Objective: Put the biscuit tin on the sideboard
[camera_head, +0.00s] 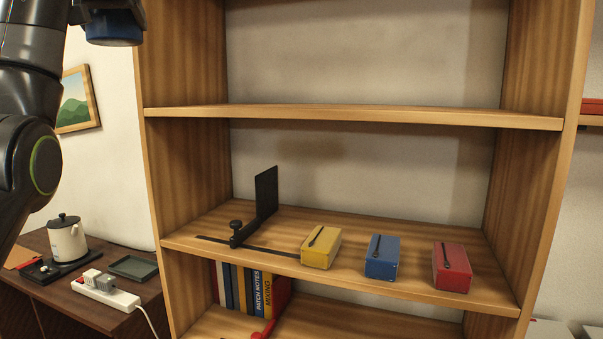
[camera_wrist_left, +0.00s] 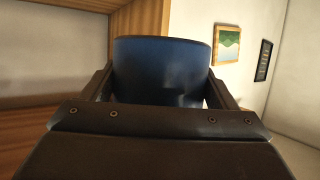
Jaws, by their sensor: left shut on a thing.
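A round dark-blue tin, likely the biscuit tin (camera_wrist_left: 160,72), sits between the fingers of my left gripper (camera_wrist_left: 161,88) in the left wrist view. The gripper is shut on its sides. In the head view the tin (camera_head: 113,33) shows only in part at the top left edge, below my left gripper (camera_head: 106,12), held in the air left of the bookcase. A dark brown wooden unit, likely the sideboard (camera_head: 140,287), stands at the lower left, well below the tin. My right gripper is not in view.
A kettle (camera_head: 67,240), a white power strip (camera_head: 105,294) and a dark green tray (camera_head: 133,267) occupy the brown unit. The bookcase (camera_head: 350,116) holds yellow (camera_head: 321,248), blue (camera_head: 382,257) and red (camera_head: 452,267) boxes and a black bookend (camera_head: 266,192). Its upper shelf looks empty.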

